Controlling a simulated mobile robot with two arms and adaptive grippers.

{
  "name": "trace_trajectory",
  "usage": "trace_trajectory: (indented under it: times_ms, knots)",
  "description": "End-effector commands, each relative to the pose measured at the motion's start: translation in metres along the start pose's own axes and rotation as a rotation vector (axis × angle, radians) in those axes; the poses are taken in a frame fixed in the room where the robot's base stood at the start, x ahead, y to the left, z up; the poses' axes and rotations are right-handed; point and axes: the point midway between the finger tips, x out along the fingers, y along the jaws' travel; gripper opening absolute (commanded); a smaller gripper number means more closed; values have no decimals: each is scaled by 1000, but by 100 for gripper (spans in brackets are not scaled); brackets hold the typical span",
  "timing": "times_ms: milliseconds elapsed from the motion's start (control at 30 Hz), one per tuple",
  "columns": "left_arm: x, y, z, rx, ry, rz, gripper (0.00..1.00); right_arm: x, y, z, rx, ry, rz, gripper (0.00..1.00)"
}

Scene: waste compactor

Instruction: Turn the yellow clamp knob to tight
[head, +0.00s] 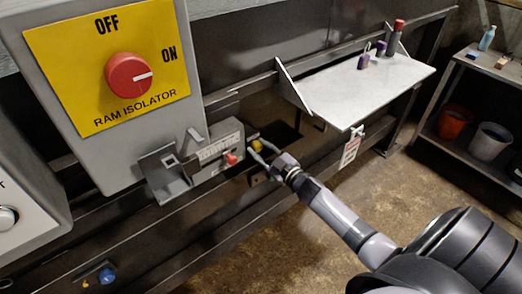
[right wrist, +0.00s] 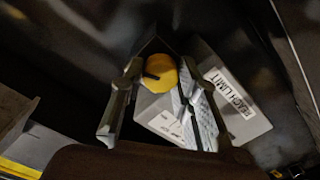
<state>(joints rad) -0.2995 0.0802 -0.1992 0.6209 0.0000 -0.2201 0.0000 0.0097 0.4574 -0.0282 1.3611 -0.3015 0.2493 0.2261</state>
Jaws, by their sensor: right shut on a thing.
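The yellow clamp knob (head: 257,146) is small in the head view, low on the frame to the right of the grey gauge box. In the right wrist view the yellow clamp knob (right wrist: 163,68) is round, with a dark pointer mark towards its left side. It sits on a light grey block (right wrist: 243,118) with small printed labels. My right gripper (head: 259,152) reaches it from the lower right, and its fingers (right wrist: 160,73) are shut on the knob from both sides. The labels around the knob are too small to read. My left gripper is not in view.
A red RAM ISOLATOR switch (head: 128,75) is on a yellow plate at upper left. A grey box with a scale and a small red part (head: 231,159) is left of the knob. A white shelf (head: 365,88) holds several small items. A REACH LIMIT label (right wrist: 231,92) lies close by.

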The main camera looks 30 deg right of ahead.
Motion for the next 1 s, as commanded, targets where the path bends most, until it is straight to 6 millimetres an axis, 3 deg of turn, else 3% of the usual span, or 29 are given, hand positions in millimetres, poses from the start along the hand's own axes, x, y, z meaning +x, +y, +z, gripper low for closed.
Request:
trace_trajectory:
  times_ms: [1000]
  knots:
    - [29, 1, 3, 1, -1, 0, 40, 0, -2, 2, -950, -26, -6, 1]
